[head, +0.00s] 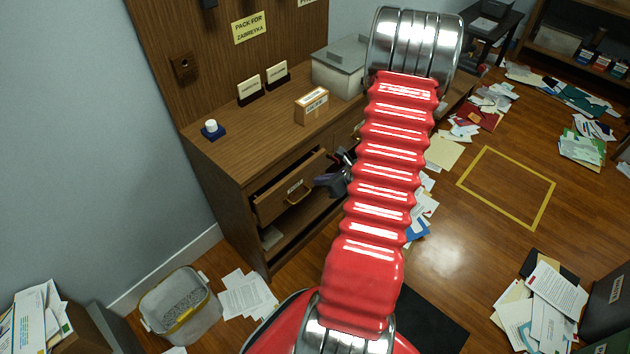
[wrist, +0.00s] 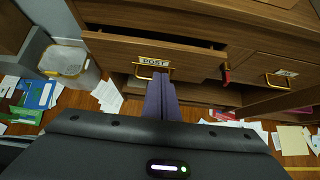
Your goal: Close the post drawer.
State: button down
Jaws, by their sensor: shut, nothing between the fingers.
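The post drawer (head: 277,200) is a brown wooden drawer in the desk's left side, pulled partly open. In the wrist view its front (wrist: 113,54) carries a POST label and a brass handle (wrist: 151,74), with a dark opening along its top. My gripper (head: 330,183) is shut and empty, in front of the drawer's right part in the head view. In the wrist view its purple-grey fingers (wrist: 161,84) point at the drawer front beside the handle. I cannot tell whether they touch it. My red arm hides the desk's right part in the head view.
On the desk (head: 237,150) stand a small carton (head: 312,106), a grey box (head: 338,70) and a blue-based item (head: 212,130). Below are a waste bin (head: 180,310) and loose papers (head: 246,295). Another brass-handled drawer (wrist: 282,80) is right of the post drawer.

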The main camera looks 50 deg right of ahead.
jog(key=shift+v, duration=2.35)
jog(key=c, duration=2.5)
grip_release()
jog(key=shift+c, duration=0.2)
